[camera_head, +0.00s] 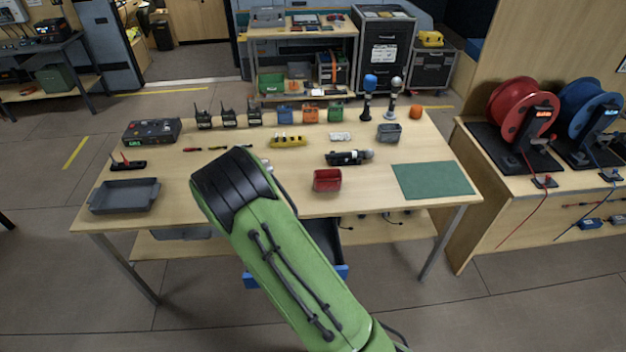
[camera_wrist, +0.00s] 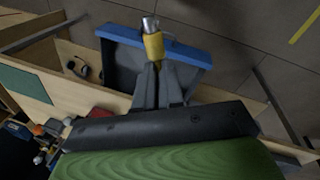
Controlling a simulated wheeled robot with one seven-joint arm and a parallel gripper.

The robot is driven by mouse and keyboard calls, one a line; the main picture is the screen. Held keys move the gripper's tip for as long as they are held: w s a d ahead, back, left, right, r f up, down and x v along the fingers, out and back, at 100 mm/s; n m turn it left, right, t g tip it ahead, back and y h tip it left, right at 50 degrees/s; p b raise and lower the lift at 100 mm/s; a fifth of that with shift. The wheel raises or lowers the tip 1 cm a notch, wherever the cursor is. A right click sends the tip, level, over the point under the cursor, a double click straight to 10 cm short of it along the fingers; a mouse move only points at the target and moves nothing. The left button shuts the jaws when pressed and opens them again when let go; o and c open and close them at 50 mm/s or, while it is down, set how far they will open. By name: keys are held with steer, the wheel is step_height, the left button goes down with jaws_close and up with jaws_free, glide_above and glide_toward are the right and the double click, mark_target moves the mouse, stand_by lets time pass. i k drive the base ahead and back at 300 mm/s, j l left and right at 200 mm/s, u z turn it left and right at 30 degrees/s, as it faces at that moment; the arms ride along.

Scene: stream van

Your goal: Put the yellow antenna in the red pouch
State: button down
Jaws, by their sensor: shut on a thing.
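The red pouch (camera_head: 327,181) stands on the table near its front edge, right of my arm in the head view. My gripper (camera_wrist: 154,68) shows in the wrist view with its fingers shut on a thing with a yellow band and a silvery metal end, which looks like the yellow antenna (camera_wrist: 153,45). Its far part is hidden between the fingers. In the head view my gripper and the antenna are hidden behind my green arm. In the wrist view they appear in front of a blue-edged drawer.
The blue-edged drawer (camera_head: 345,272) juts out below the table front. Near the pouch lie a dark cylindrical device (camera_head: 349,157), a green mat (camera_head: 432,181) and a grey bin (camera_head: 389,132). A grey tray (camera_head: 124,196) lies at the left.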

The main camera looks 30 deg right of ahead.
mark_target(333, 189)
steer(key=i+l+u, duration=0.1)
steer(key=l+u, duration=0.3)
steer(key=l, duration=0.15)
steer(key=l+u, duration=0.8)
steer(key=l, duration=0.3)
steer(key=k+l+u, duration=0.1)
steer(key=l+u, duration=0.7)
steer(key=l, duration=0.4)
